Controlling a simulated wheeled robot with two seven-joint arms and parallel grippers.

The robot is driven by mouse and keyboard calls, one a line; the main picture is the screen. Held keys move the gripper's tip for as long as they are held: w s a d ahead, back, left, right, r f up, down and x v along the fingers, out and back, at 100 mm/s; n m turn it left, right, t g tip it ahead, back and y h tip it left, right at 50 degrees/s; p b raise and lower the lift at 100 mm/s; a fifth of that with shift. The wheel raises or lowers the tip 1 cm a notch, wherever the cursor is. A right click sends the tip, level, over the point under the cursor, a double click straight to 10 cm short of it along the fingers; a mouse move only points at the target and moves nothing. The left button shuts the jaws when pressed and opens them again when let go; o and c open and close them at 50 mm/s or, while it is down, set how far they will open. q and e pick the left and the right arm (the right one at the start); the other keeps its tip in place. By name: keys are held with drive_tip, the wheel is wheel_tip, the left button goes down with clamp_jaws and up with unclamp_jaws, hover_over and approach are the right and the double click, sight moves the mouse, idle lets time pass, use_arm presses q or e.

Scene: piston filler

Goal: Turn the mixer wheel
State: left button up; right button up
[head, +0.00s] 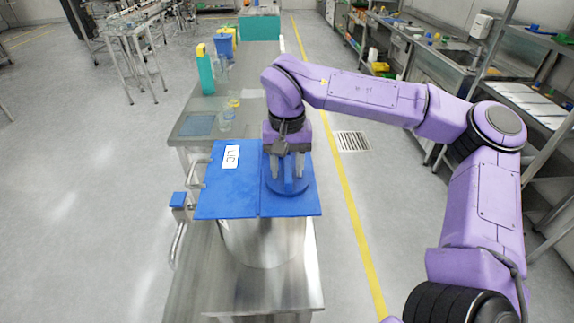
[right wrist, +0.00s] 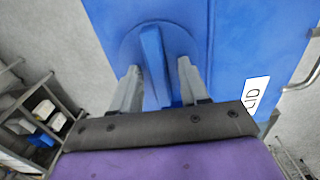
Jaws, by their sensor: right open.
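The mixer wheel (head: 302,187) is a round blue disc with a raised straight bar across it, lying on the right half of the blue lid (head: 225,197). The bar (right wrist: 155,66) stands up from the disc in the right wrist view. My right gripper (head: 287,174) points down over the wheel with its two grey fingers apart. In the right wrist view the right gripper (right wrist: 158,68) has one finger on each side of the bar, with gaps showing. Whether the fingertips touch the disc is unclear. My left gripper is not in view.
The lid tops a steel vessel (head: 265,240) on a metal stand. A bench (head: 190,155) behind it holds a teal and yellow bottle (head: 206,75) and clear cups (head: 227,118). Shelves and a sink counter (head: 440,70) stand right. Floor is open on the left.

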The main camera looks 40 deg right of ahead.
drive_tip(key=shift+w+f, duration=0.2)
drive_tip(key=shift+f, duration=0.15)
drive_tip(key=shift+s+r, duration=0.15)
drive_tip(key=shift+s, duration=0.2)
drive_tip(key=shift+s+r, duration=0.1)
drive_tip(key=shift+s, duration=0.05)
drive_tip(key=shift+c, duration=0.9)
clamp_jaws()
drive_tip(key=shift+m, duration=0.3)
